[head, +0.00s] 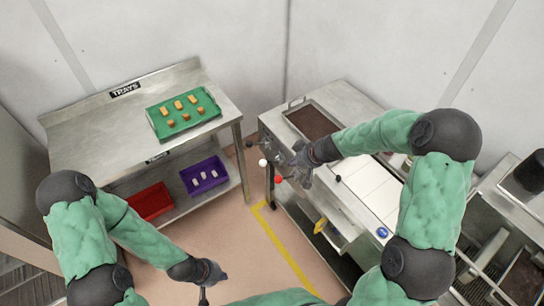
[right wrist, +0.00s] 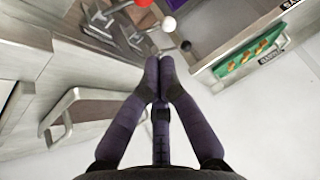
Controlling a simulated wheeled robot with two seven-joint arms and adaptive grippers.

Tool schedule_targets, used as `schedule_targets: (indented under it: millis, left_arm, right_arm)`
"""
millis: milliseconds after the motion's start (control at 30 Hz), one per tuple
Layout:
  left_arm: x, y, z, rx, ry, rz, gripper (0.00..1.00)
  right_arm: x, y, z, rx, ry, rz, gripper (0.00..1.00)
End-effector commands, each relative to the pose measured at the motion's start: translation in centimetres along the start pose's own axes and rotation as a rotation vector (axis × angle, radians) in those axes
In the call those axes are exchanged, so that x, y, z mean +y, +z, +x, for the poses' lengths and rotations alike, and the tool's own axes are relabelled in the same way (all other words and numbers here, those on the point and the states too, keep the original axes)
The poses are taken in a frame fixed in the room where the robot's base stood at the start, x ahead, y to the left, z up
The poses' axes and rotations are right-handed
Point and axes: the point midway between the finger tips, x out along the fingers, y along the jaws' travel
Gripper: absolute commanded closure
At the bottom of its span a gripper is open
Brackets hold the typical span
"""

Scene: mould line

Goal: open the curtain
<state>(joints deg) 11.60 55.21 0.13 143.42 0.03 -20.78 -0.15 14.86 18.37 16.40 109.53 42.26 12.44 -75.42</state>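I cannot make out a curtain for certain in either view. A steel machine (head: 350,215) stands right of centre, with levers at its near left corner ending in a white ball (head: 262,163), a red ball (head: 278,180) and a black ball (head: 249,144). My right gripper (head: 300,165) is over that corner, close to the levers. In the right wrist view its fingertips (right wrist: 160,75) are together, with the white ball (right wrist: 169,24) and black ball (right wrist: 186,45) just beyond; I see nothing held. My left gripper (head: 205,285) hangs low over the floor, its fingers unclear.
A steel table (head: 75,130) at left holds a green tray (head: 205,96) of several orange-brown blocks. A red bin (head: 150,201) and purple bin (head: 191,175) are on its lower shelf. A machine-side handle (right wrist: 70,100) is near my right gripper. Floor between is clear.

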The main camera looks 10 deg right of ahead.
Motion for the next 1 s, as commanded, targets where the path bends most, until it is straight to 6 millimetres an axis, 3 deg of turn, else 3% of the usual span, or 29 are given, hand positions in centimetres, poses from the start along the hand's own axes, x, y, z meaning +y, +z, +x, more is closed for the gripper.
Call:
schedule_targets:
  millis: [167, 567, 1000]
  left_arm:
    - [0.1, 0.1, -0.2, -0.001, 0.000, 0.000, 1.00]
    - [0.0, 0.1, 0.0, -0.001, 0.000, 0.000, 1.00]
    - [-0.6, 0.0, 1.6, -0.001, 0.000, 0.000, 1.00]
  right_arm:
    - [0.1, -0.8, -0.7, 0.014, -0.003, -0.015, 1.00]
    - [0.1, -0.7, 0.2, 0.013, -0.003, -0.014, 1.00]
    - [0.1, -0.7, 7.8, 0.011, -0.004, -0.014, 1.00]
